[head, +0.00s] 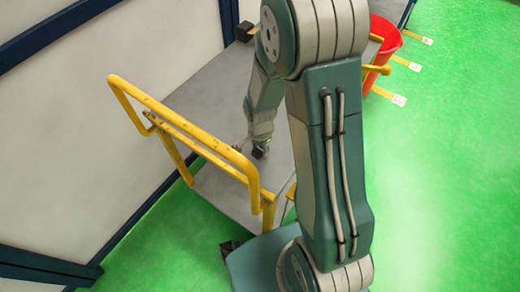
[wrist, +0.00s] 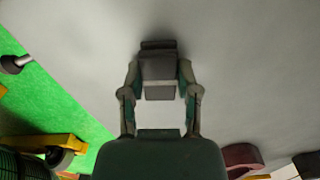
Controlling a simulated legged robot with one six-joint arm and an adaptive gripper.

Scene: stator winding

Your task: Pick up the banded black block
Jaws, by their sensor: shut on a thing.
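The banded black block (wrist: 158,68) is between the fingers of my gripper (wrist: 158,85) in the wrist view. It looks dark grey, with thin lighter lines across it. The fingers press on its left and right sides. A pale grey surface lies behind it; I cannot tell whether the block touches it. In the head view my gripper (head: 259,152) is low over the grey cart deck (head: 205,100), just right of the yellow rail. A small dark patch shows at its tip there, too small to make out.
A yellow rail (head: 190,142) stands at the cart's near left end. Another dark block (head: 244,31) sits at the deck's far edge. A red bucket (head: 385,40) is at the right. In the wrist view a dark red round object (wrist: 242,157) lies at lower right.

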